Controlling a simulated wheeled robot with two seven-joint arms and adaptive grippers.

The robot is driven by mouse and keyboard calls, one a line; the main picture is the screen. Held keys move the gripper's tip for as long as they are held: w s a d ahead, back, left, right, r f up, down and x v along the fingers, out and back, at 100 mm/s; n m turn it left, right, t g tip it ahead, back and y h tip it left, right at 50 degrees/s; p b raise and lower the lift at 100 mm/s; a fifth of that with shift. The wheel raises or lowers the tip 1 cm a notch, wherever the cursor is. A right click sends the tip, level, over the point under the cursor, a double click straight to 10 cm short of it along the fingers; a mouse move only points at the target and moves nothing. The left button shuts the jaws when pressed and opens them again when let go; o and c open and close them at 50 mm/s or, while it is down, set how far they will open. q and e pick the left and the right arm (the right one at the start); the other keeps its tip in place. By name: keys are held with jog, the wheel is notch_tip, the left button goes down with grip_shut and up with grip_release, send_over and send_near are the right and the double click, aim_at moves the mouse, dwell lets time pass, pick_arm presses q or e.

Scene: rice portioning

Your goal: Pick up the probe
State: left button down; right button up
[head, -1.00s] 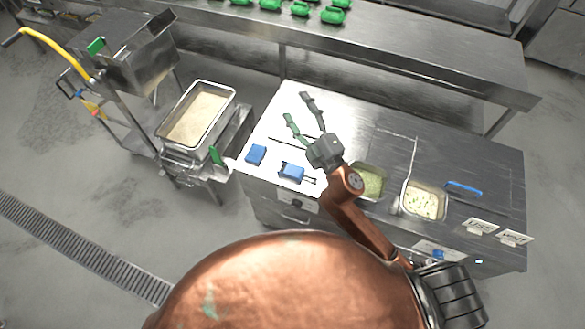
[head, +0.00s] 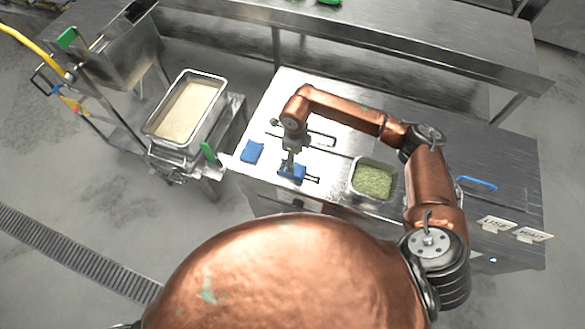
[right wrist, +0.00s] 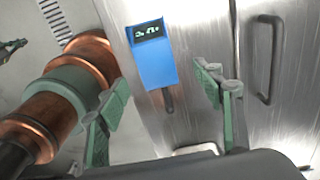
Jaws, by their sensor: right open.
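The probe is a blue block with a dark lit display and a dark stem. It shows in the head view (head: 298,174) near the worktop's front left edge and in the right wrist view (right wrist: 155,62). My right gripper (head: 290,164) points down over the probe, partly covering it. In the right wrist view its green fingers (right wrist: 165,100) are apart, with the probe's stem between them in the picture. I cannot tell whether they touch it. A small dark claw (right wrist: 12,46) at the left edge there looks like my left gripper; its opening is unclear.
A second blue block (head: 252,151) lies left of the probe. A pan of green food (head: 373,180) stands to the right, near my right arm. A rice pan (head: 189,109) on a cart stands left of the worktop. A blue-handled tool (head: 478,183) lies far right.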

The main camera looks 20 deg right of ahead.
aim_at(299, 172)
jog(key=shift+s+f, duration=0.1)
jog(key=shift+f, duration=0.8)
jog(key=f+p, duration=0.1)
jog(key=f, duration=0.1)
jog(key=f+p, duration=0.1)
jog(key=f, duration=0.1)
jog(key=shift+s+a+f, duration=0.1)
jog(key=shift+a+f, duration=0.1)
jog(key=shift+f, duration=0.5)
jog(key=shift+c, duration=0.7)
jog(key=c, duration=1.1)
